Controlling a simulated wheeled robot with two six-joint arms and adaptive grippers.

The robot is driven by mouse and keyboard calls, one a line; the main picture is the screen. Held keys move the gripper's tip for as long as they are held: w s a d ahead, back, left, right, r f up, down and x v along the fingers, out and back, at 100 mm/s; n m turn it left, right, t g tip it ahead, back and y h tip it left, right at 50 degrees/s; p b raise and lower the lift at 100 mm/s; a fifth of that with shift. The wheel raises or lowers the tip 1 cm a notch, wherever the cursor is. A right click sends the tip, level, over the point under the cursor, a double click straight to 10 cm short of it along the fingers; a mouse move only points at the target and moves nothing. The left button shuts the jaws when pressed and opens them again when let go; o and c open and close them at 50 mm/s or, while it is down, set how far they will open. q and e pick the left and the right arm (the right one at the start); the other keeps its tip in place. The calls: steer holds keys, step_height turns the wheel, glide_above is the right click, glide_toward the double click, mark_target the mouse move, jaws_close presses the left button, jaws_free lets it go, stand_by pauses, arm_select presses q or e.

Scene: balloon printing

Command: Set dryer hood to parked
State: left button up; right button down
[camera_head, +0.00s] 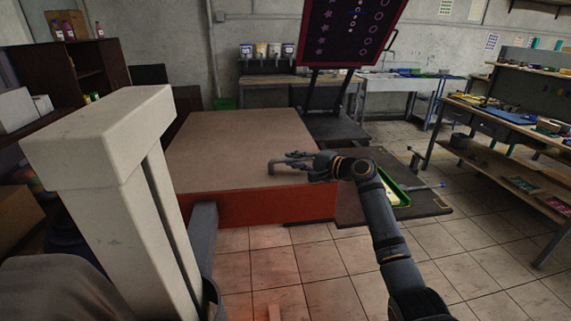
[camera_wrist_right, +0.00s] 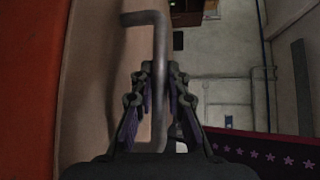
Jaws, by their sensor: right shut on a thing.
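The dryer hood (camera_head: 240,140) is a wide flat panel with a tan top and an orange-red front side, in the middle of the head view. A red glow shows on the floor in front of it. In the wrist view its tan top and red side (camera_wrist_right: 28,90) fill the left. A grey bent bar handle (camera_wrist_right: 158,45) stands at the hood. My right gripper (camera_head: 300,164) is at the hood's near right part, and its fingers (camera_wrist_right: 160,78) are shut on the handle, one on each side. My left gripper is not in view.
A pale post (camera_head: 100,130) blocks the near left. Beside the hood's right side is a dark board (camera_head: 430,204) with a green tray (camera_head: 399,190). A tilted dark screen with printed shapes (camera_head: 352,30) stands behind. Shelving (camera_head: 540,165) is at right. Tiled floor at front is clear.

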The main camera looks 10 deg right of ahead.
steer(key=shift+a+r, duration=0.1)
stand_by(0.3)
steer(key=c, duration=1.7)
jaws_free()
steer(key=o, duration=0.4)
steer(key=shift+w+a, duration=0.25)
steer(key=shift+a, duration=0.05)
steer(key=shift+c, duration=0.2)
steer(key=shift+s+d, duration=0.3)
steer(key=shift+d, duration=0.1)
steer(key=v, duration=1.1)
steer(key=shift+s, duration=0.1)
steer(key=shift+d, duration=0.1)
